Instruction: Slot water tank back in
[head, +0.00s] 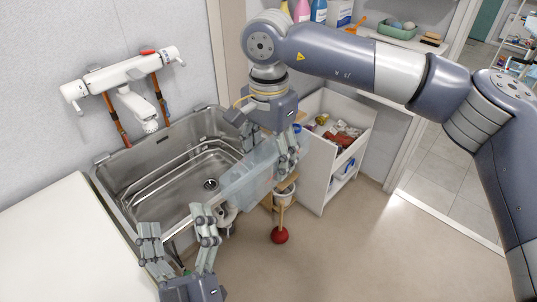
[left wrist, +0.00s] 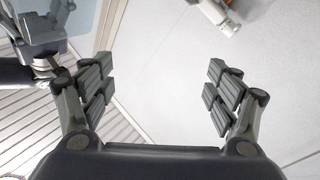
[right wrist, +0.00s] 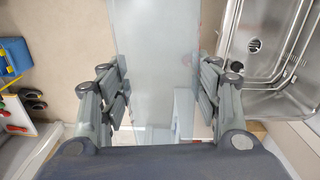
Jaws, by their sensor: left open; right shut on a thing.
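The water tank is a translucent, pale blue-grey box (head: 250,177). It hangs tilted in front of the sink's right front edge. My right gripper (head: 266,142) is shut on it from above. In the right wrist view the tank (right wrist: 158,45) runs between the fingers (right wrist: 162,88) and away from them. My left gripper (head: 178,226) is open and empty, low in front of the sink, with the tank up and to its right. In the left wrist view its fingers (left wrist: 158,88) stand wide apart with nothing between them. I cannot make out the tank's slot.
A steel sink (head: 165,175) with a wall tap (head: 125,72) is at the left, beside a white counter (head: 65,240). A white open cabinet (head: 325,175) with items stands at the right. A red plunger (head: 279,235) is on the floor. The floor at front right is clear.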

